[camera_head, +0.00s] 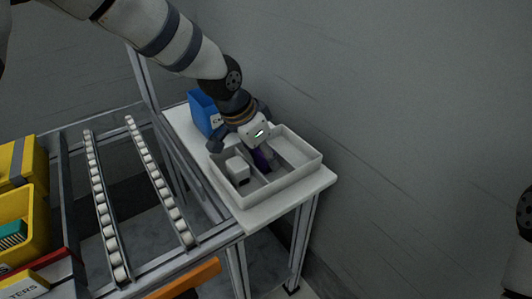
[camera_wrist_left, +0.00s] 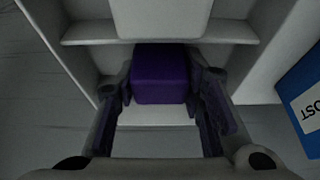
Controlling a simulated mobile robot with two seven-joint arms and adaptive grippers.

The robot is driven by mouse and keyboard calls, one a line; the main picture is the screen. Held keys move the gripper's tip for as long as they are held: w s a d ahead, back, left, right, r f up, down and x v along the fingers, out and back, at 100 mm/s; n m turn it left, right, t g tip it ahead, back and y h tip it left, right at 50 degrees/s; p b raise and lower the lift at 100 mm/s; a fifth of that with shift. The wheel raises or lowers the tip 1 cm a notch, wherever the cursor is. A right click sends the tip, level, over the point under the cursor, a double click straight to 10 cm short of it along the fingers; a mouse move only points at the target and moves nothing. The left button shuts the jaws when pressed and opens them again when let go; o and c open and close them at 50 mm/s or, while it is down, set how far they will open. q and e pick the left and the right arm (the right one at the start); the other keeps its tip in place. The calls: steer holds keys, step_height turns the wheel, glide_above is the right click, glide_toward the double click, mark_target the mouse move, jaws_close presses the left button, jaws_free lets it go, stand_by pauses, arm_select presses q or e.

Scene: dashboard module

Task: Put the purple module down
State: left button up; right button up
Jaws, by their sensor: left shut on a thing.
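The purple module (camera_head: 262,160) shows partly under my left gripper (camera_head: 256,148) in the head view, inside the white divided tray (camera_head: 283,190). In the left wrist view the purple module (camera_wrist_left: 161,76) sits between the two dark fingers of my left gripper (camera_wrist_left: 160,92), which is shut on it. Pale divider walls of the tray (camera_wrist_left: 225,36) lie around it. Whether the module's underside touches the tray floor is hidden. My right gripper is not in view.
A white block (camera_head: 237,170) stands in the tray left of the purple module. A blue bin (camera_head: 203,111) stands behind the tray on the white table (camera_head: 254,216). Roller rails (camera_head: 160,180) and yellow bins (camera_head: 28,215) are at the left. A grey wall runs behind.

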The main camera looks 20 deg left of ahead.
arm_select(q)
steer(key=shift+r, duration=0.15)
steer(key=o, duration=1.1)
steer(key=shift+f, duration=0.2)
steer(key=shift+o, duration=0.2)
steer(key=shift+r, duration=0.25)
steer(key=p+v, duration=0.1)
steer(key=v, duration=1.1)
steer(key=shift+p, duration=0.4)
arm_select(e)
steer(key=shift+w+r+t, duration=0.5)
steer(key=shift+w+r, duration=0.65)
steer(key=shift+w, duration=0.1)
arm_select(q)
steer(key=shift+s+f, duration=0.1)
